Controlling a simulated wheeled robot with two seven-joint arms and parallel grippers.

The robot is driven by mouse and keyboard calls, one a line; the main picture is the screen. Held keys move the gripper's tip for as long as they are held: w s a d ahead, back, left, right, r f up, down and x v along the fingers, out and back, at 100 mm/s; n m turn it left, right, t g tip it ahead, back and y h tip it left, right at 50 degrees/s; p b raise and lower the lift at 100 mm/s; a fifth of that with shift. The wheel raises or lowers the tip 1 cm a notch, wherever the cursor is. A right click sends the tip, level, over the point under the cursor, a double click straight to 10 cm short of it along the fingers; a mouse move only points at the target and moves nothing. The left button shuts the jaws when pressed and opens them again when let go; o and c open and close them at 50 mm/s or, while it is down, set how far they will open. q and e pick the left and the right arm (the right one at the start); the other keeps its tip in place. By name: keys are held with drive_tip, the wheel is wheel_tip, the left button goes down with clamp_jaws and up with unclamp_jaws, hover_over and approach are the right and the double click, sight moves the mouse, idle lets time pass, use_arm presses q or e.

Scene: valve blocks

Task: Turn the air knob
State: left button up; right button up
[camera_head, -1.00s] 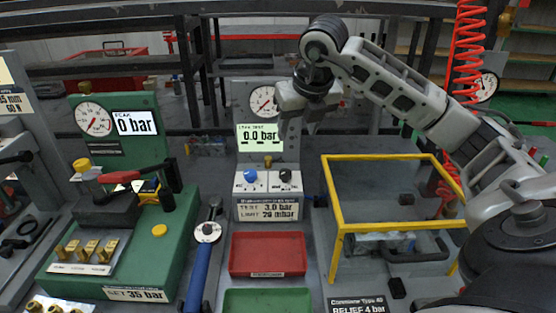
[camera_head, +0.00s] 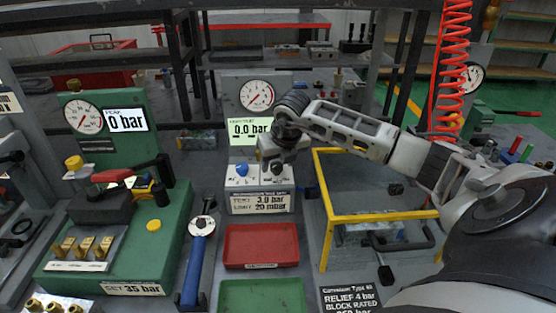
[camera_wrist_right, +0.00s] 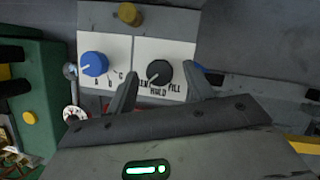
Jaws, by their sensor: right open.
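A control box (camera_head: 260,202) with a white top panel stands in the middle of the bench. A blue knob (camera_wrist_right: 94,64), with letters around it, is on the panel's left half; it also shows in the head view (camera_head: 242,170). A black knob (camera_wrist_right: 159,73), marked HOLD and FILL, is on the right half. My right gripper (camera_wrist_right: 164,69) is open, with a finger on either side of the black knob; I cannot tell if they touch it. In the head view the right gripper (camera_head: 275,167) covers much of that knob. My left gripper is not in view.
The display (camera_head: 250,130) behind the box reads 0.0 bar, below a round gauge (camera_head: 257,96). A green test stand (camera_head: 150,235) and a blue-handled tool (camera_head: 195,265) are left. A red tray (camera_head: 261,246) lies in front. A yellow frame (camera_head: 327,210) stands right.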

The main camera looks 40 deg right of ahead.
drive_tip(key=c, duration=1)
